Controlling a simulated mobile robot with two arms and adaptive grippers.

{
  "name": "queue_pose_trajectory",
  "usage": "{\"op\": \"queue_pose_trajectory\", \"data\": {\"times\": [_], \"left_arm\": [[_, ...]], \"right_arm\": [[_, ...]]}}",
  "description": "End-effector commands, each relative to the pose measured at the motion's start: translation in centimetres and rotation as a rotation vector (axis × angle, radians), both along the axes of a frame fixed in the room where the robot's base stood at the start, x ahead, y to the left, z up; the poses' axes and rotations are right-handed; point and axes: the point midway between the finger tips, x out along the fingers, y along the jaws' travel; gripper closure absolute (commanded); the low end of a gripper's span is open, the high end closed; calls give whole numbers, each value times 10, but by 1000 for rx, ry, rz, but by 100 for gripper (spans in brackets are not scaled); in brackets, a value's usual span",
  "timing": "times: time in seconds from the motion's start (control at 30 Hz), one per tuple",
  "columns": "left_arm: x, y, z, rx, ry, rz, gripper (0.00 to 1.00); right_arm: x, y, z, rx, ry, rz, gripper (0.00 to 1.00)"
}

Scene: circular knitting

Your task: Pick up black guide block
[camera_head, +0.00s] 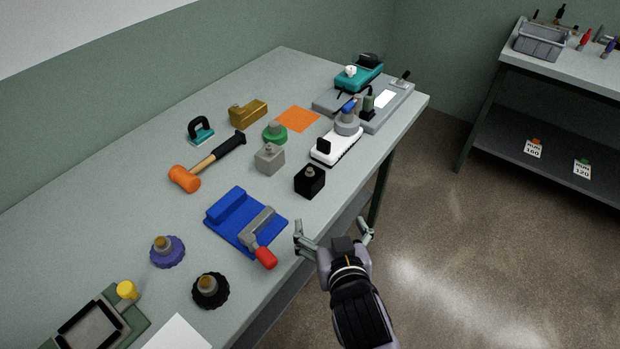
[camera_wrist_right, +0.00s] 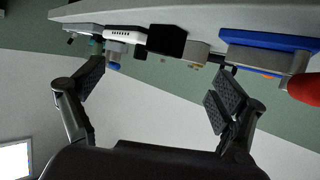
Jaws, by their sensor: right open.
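The black guide block (camera_head: 310,183) is a small dark cube with a grey knob on top. It stands on the table near its front edge, in front of the grey block. It also shows in the right wrist view (camera_wrist_right: 168,39), beyond the fingertips and between them in the picture. My right gripper (camera_head: 334,229) is open and empty, off the table's front edge and apart from the block. Its two fingers (camera_wrist_right: 158,92) are spread wide in the right wrist view. My left gripper is not in view.
A blue fixture (camera_head: 228,220) with a red-handled lever (camera_head: 265,257) lies left of the block. A grey block (camera_head: 269,158) and a white device (camera_head: 335,147) stand close behind it. An orange mallet (camera_head: 186,178) lies further left. The table's front edge (camera_head: 362,168) is close.

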Motion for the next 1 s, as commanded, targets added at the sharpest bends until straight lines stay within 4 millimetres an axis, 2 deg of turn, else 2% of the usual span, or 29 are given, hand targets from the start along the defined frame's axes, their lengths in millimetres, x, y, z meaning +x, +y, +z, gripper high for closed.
{"op": "queue_pose_trajectory", "data": {"times": [0.07,0.17,0.6,0.73,1.0], "left_arm": [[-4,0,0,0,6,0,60],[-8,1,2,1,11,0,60],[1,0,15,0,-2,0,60],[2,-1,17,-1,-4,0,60],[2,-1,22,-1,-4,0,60]], "right_arm": [[6,11,19,15,-57,8,10],[16,17,25,20,-85,13,10],[100,30,0,18,-85,14,10],[115,32,-6,20,-85,13,10],[132,35,-7,20,-85,13,10]]}}
